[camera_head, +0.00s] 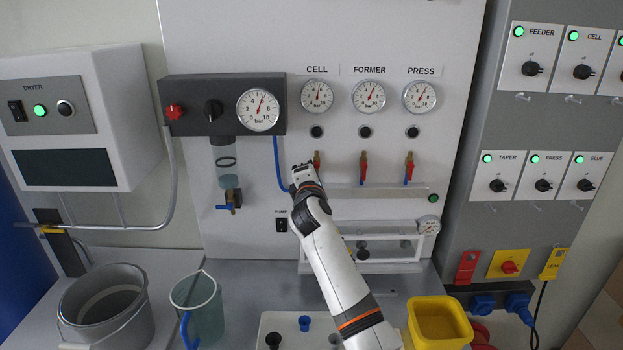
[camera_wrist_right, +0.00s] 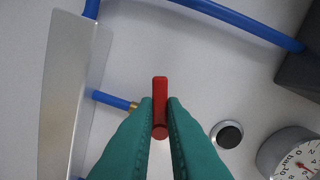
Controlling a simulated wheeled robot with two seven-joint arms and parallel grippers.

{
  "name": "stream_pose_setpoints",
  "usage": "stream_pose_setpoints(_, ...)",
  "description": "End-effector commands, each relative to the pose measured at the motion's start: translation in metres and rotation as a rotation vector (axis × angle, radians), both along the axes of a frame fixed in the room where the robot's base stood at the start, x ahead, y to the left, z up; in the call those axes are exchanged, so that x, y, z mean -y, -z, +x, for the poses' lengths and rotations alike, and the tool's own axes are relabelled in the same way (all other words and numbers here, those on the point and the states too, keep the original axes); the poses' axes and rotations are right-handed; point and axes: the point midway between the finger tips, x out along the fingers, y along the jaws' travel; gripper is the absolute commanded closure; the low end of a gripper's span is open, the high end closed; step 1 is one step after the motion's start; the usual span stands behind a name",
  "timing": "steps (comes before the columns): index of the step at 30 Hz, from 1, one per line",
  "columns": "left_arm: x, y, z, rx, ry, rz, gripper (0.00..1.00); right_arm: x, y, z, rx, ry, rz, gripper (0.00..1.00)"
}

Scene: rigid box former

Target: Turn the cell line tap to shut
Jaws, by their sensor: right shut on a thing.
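In the right wrist view, the teal fingers of my right gripper (camera_wrist_right: 160,118) are shut on the red handle (camera_wrist_right: 160,90), one on each side. There the handle lies roughly across the line of the blue tube (camera_wrist_right: 108,98) and its brass fitting. In the head view the gripper hides most of this tap. My left gripper is not in view.
The FORMER tap (camera_head: 363,167) and PRESS tap (camera_head: 408,167) are to the right, handles upright. A regulator box (camera_head: 180,92) with a hanging bowl is at left. A bucket (camera_head: 103,305), a jug (camera_head: 205,305) and a yellow tub (camera_head: 438,322) stand below.

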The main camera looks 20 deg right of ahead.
Motion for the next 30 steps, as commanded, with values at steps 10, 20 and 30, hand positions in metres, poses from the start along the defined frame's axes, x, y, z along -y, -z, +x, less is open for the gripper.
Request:
stream_pose_setpoints(10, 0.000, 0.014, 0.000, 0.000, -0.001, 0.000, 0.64, -0.001, -0.001, 0.000, 0.067, 0.000, 0.241, 1.00)
stream_pose_setpoints(20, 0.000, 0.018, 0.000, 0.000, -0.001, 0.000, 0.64, -0.001, -0.003, 0.000, 0.095, 0.000, 0.343, 1.00)
stream_pose_setpoints(30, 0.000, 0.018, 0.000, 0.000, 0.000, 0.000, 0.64, -0.001, -0.004, 0.000, 0.099, 0.000, 0.358, 1.00)
